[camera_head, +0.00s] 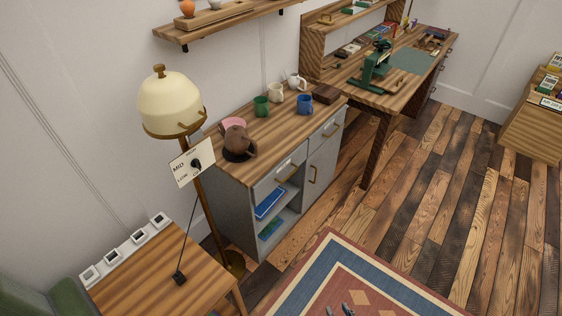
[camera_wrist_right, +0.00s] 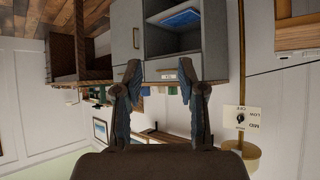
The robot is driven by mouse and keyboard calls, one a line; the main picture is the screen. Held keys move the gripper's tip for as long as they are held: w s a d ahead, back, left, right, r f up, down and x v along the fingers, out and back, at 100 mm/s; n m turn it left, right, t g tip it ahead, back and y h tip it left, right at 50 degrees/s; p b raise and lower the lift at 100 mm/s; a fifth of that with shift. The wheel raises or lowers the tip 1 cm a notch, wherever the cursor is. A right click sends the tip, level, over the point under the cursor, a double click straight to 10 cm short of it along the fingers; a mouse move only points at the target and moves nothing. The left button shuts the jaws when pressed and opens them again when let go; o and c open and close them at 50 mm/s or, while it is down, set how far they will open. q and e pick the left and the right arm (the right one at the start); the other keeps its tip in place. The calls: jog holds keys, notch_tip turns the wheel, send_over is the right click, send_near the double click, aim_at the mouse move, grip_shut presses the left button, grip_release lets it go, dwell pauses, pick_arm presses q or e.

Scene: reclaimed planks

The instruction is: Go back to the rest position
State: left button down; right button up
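My right gripper (camera_head: 339,310) shows only as small dark fingertips at the bottom edge of the head view, over the rug. In the right wrist view its two fingers (camera_wrist_right: 158,78) are spread apart with nothing held between them. That view is turned upside down, with the grey cabinet behind the fingers at a distance. My left gripper is not in view.
A patterned rug (camera_head: 312,275) lies on the plank floor below. A grey cabinet (camera_head: 236,212) carries several mugs and a brown pot-like object (camera_head: 238,143). A floor lamp (camera_head: 170,104) and a small wooden table (camera_head: 150,280) stand left. Open floor (camera_head: 420,190) lies right.

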jog(key=s+d+f+g+h, duration=0.2)
jog(key=s+d+f+g, duration=0.2)
jog(key=s+f+g, duration=0.6)
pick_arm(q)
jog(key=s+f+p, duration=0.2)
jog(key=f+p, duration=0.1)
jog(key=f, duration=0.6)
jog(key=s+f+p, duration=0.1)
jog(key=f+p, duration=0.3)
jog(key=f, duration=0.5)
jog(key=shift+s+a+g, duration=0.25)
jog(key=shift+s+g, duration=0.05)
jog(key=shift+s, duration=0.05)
pick_arm(e)
jog(key=s+f, duration=0.3)
jog(key=f, duration=0.6)
jog(key=s+f+t, duration=0.1)
jog(key=s+f, duration=0.2)
jog(key=f, duration=0.6)
jog(key=shift+s+t, duration=0.15)
jog(key=shift+t, duration=0.15)
